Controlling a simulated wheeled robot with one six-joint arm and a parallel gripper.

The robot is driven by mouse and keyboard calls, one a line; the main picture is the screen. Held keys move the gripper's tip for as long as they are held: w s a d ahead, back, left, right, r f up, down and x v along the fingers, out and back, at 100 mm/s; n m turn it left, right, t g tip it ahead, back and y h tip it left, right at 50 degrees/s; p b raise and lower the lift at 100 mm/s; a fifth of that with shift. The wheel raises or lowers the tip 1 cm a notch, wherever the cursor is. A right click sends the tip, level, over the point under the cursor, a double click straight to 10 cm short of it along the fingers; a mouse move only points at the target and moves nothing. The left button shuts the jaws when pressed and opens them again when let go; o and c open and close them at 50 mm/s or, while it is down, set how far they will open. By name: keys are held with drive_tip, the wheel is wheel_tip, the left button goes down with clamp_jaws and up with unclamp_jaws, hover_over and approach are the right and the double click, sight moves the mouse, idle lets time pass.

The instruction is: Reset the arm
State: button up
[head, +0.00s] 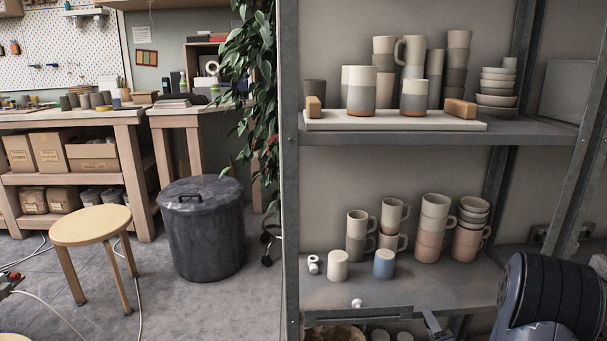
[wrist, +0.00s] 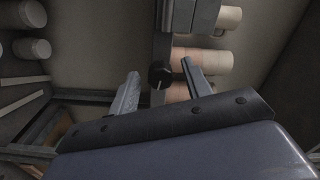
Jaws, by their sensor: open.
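In the wrist view my gripper (wrist: 160,78) is open. Its two fingers stand apart, with no object visibly held between them. A dark round thing shows in the gap; I cannot tell what it is or how far off. Pinkish cups (wrist: 205,60) show beyond the right finger. In the head view my dark arm is at the lower right, in front of the lower shelf (head: 440,280), and the fingers are mostly hidden or cut off there.
The lower shelf holds stacked mugs (head: 434,225), a white cup (head: 338,264), a blue cup (head: 383,264) and small white pieces (head: 357,303). The upper shelf (head: 540,133) holds a board (head: 400,121) with cups. A metal post (head: 291,180) edges the rack. A stool (head: 90,225) and bin (head: 203,235) stand left.

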drive_tip(key=n+b, duration=0.1)
drive_tip(key=n, duration=0.5)
idle(0.3)
